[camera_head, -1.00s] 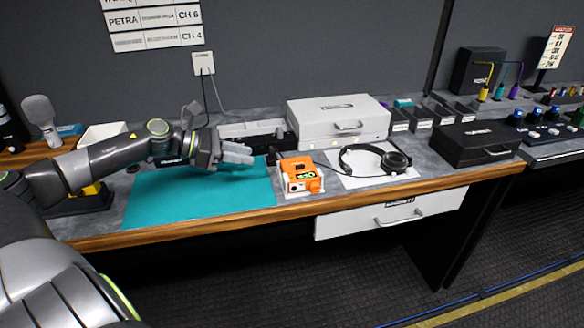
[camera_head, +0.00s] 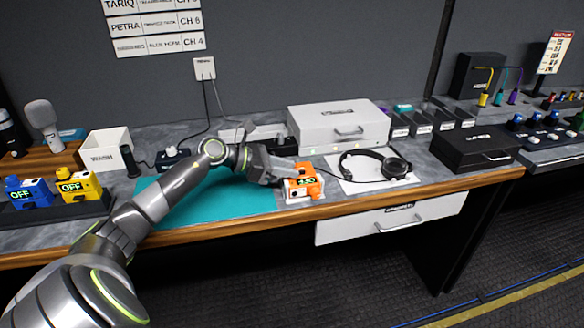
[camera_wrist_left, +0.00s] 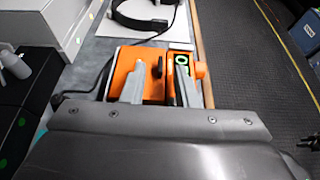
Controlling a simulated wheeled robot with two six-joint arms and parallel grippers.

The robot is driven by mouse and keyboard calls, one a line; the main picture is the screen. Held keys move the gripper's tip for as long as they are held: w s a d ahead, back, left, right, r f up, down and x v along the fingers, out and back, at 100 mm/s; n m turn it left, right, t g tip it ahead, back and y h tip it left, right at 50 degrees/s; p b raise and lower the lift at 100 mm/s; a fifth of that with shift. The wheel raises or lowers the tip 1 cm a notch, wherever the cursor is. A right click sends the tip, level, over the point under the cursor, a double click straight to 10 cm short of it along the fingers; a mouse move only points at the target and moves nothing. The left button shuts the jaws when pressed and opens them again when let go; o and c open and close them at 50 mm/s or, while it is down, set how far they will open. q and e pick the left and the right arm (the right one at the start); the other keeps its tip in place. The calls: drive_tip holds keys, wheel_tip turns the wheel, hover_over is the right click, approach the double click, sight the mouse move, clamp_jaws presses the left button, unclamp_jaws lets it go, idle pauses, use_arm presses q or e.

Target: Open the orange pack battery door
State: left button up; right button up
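The orange pack (camera_head: 303,188) sits on a small white pad near the front edge of the counter, its green-lit display facing forward. It also shows in the left wrist view (camera_wrist_left: 130,58), with a display showing green characters on its right side. My left gripper (camera_head: 287,176) is at the pack's left side in the head view. In the wrist view its two fingers (camera_wrist_left: 161,75) are apart over the pack, with a small dark upright part (camera_wrist_left: 157,67) visible between them. I cannot tell whether the fingers touch the pack. The battery door's outline is unclear.
Headphones (camera_head: 388,165) lie on a white sheet right of the pack. A grey case (camera_head: 338,118) stands behind. A teal mat (camera_head: 225,199) lies left, under my arm. Blue (camera_head: 28,192) and yellow (camera_head: 78,186) packs reading OFF stand at far left. A dark cable runs beside the pack.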

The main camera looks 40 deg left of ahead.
use_arm(q)
drive_tip(key=shift+x, duration=0.9)
clamp_jaws()
